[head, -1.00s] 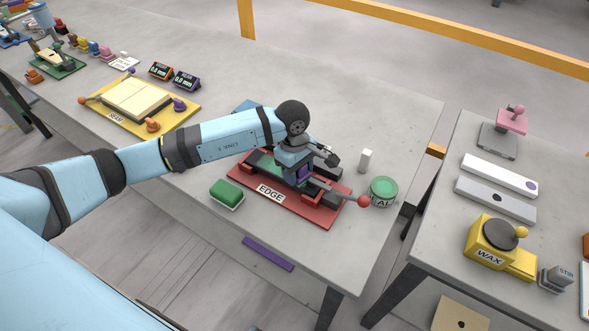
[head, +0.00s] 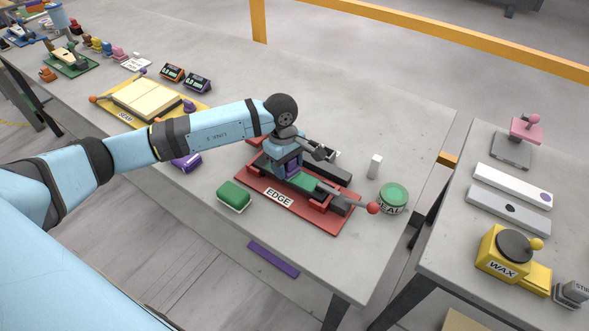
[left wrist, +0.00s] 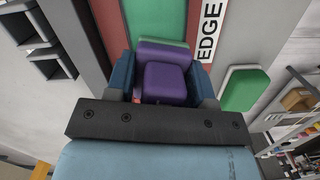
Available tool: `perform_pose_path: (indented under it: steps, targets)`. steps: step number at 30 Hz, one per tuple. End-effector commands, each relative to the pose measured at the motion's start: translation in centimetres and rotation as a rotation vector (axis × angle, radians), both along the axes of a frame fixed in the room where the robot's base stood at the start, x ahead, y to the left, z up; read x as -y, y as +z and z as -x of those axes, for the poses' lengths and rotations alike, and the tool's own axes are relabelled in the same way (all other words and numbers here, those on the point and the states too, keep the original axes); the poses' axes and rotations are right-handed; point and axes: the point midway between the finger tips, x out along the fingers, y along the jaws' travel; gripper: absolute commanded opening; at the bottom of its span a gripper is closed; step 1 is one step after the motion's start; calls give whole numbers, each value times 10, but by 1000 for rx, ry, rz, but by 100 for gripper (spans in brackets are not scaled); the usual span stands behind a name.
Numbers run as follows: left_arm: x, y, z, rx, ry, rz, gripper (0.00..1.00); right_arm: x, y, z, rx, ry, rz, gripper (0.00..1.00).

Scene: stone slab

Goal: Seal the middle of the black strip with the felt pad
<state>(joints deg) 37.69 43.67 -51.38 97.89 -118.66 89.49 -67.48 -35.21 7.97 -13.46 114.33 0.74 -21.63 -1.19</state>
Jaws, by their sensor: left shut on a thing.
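My left gripper (head: 287,168) is shut on a purple block (left wrist: 165,80), low over the red EDGE fixture (head: 322,217). The block hides what lies directly below it. A green strip (left wrist: 155,18) runs along the fixture; in the head view it shows to the right of the gripper. A dark bar (head: 332,174) lies along the fixture's back side; I cannot tell whether it is the black strip. A green block with a white base (head: 234,196) sits on the slab left of the EDGE label. Which block is the felt pad is not clear. My right gripper is not in view.
A green tin (head: 393,198) and a small white upright block (head: 375,166) stand right of the fixture. A lever with a red knob (head: 373,208) sticks out from its right end. A yellow SEAM fixture (head: 125,119) lies at the left.

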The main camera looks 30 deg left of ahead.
Motion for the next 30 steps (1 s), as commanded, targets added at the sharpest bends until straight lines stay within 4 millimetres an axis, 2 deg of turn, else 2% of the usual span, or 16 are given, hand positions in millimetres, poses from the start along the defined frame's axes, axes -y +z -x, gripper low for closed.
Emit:
perform_pose_path:
  steps: [5,16,26,30]
  targets:
    - [-4,0,-1,2,-1,2,26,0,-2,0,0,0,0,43]
    - [-31,-2,-3,2,0,2,26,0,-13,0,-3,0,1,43]
    - [-31,-1,-3,0,-1,2,26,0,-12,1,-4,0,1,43]
    - [-31,8,-3,2,-1,2,26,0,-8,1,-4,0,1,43]
